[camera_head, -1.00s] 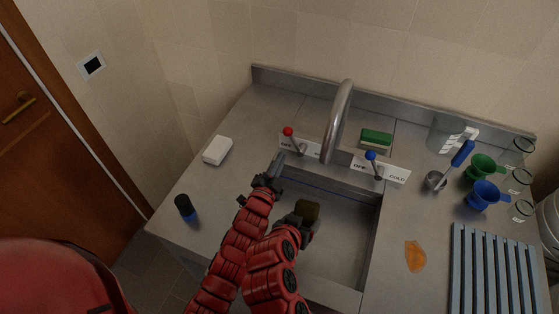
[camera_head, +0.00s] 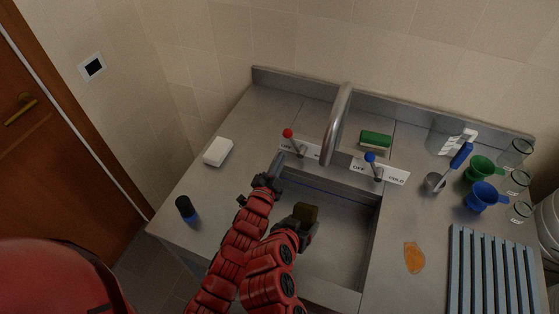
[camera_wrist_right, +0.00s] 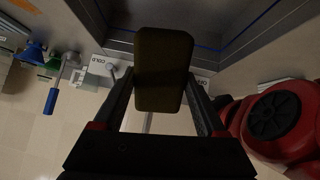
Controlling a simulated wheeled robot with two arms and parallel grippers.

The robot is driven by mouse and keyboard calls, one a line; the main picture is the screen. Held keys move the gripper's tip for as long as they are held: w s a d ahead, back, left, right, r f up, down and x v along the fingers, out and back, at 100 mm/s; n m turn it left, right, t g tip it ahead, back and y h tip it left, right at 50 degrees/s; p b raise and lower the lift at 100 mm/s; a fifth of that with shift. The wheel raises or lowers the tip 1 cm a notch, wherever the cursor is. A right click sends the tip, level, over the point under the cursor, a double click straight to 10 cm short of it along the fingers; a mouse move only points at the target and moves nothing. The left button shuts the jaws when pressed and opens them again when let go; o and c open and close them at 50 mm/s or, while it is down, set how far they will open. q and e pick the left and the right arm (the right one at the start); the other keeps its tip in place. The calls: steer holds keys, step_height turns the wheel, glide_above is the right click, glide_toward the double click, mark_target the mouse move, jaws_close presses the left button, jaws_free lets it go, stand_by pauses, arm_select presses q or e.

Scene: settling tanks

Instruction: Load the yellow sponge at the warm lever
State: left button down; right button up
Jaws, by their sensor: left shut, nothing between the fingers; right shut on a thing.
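The yellow sponge (camera_head: 306,212), dark olive in this light, is held in my right gripper (camera_head: 303,223) over the left part of the sink basin. In the right wrist view the sponge (camera_wrist_right: 162,70) sits between the two fingers. My left gripper (camera_head: 272,175) is shut and empty at the basin's back left corner, just in front of the warm lever. The warm lever (camera_head: 289,134) has a red knob and stands left of the faucet; its label is partly hidden. The cold lever (camera_head: 371,158) has a blue knob and stands right of the faucet.
The curved faucet (camera_head: 339,120) rises behind the basin (camera_head: 340,240). A green sponge (camera_head: 376,139) lies behind the cold lever. A white block (camera_head: 218,151) and a dark bottle (camera_head: 186,208) stand left. Cups, jars, an orange piece (camera_head: 414,257) and a slatted rack (camera_head: 492,270) fill the right.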

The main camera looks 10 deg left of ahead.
mark_target(302, 223)
steer(key=p+v, duration=0.3)
steer(key=v, duration=0.1)
steer(key=shift+s+r+p, duration=0.1)
steer(key=shift+r+p, duration=0.2)
steer(key=shift+p, duration=0.05)
steer(key=shift+s+a+r+p, duration=0.2)
steer(key=shift+s+p, duration=0.2)
steer(key=shift+s, duration=0.15)
steer(key=shift+f, duration=0.1)
stand_by(0.4)
